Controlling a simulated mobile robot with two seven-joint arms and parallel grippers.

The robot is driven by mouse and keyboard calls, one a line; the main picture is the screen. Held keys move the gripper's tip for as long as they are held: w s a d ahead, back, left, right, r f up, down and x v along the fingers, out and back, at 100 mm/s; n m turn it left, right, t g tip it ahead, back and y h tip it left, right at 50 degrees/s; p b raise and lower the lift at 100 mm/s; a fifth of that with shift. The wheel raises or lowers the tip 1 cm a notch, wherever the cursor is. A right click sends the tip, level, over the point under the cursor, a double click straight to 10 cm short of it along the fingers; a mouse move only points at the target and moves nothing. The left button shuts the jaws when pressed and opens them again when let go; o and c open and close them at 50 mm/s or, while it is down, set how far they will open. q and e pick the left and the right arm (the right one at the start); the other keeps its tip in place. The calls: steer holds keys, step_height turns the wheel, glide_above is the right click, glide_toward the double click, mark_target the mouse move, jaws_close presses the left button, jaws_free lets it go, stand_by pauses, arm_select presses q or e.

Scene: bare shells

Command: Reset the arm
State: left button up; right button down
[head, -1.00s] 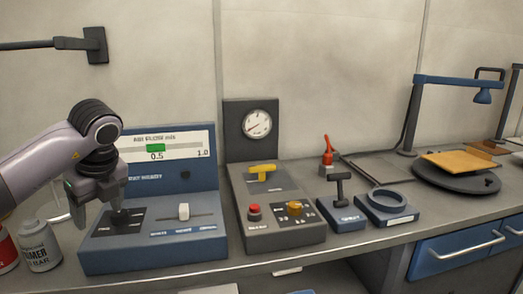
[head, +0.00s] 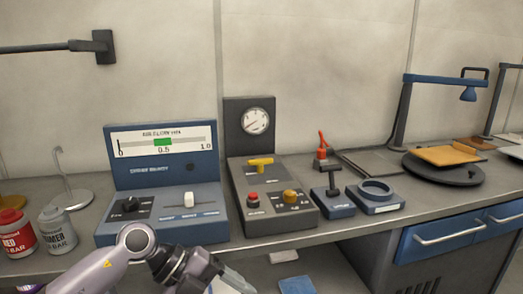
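My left arm comes in from the bottom left, and my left gripper (head: 212,275) is low in front of the bench, below the blue console. Its fingertips run toward the bottom edge, and I cannot tell whether they are open or shut. The blue console (head: 160,178) has a meter panel on top, a black knob (head: 130,204) at its left and a white slider (head: 188,199). My gripper is apart from the console's controls. My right gripper is not in view.
A grey panel with a gauge (head: 255,121), yellow lever (head: 260,162) and red button (head: 253,197) stands right of the console. Red (head: 16,232) and grey (head: 57,230) jars stand at the left. The bench's front edge (head: 300,238) runs just beyond my arm.

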arm_select(q)
steer(key=s+d+r+n+t+h, duration=0.1)
steer(key=s+d+r+n+h, duration=0.15)
steer(key=s+d+h, duration=0.35)
steer(key=w+a+f+n+t+y+p, duration=0.1)
steer(key=w+a+f+n+t+y, duration=0.15)
steer(key=a+n+t, duration=0.45)
steer(key=w+a+f+n+t+y+p, duration=0.1)
steer(key=w+a+f+n+t+y, duration=0.2)
steer(key=n+t, duration=0.8)
steer(key=s+a+f+n+g+y, duration=0.3)
steer(key=s+a+f+n+y, duration=0.1)
steer(key=s+f, duration=0.3)
steer(key=s+a+f+n+g+y, duration=0.4)
steer(key=s+f, duration=0.4)
steer(key=f, duration=0.3)
steer(key=a+n, duration=0.1)
steer(key=a, duration=0.1)
steer(key=shift+s+a+f, duration=0.25)
steer(key=shift+a, duration=0.05)
steer(key=shift+y, duration=0.25)
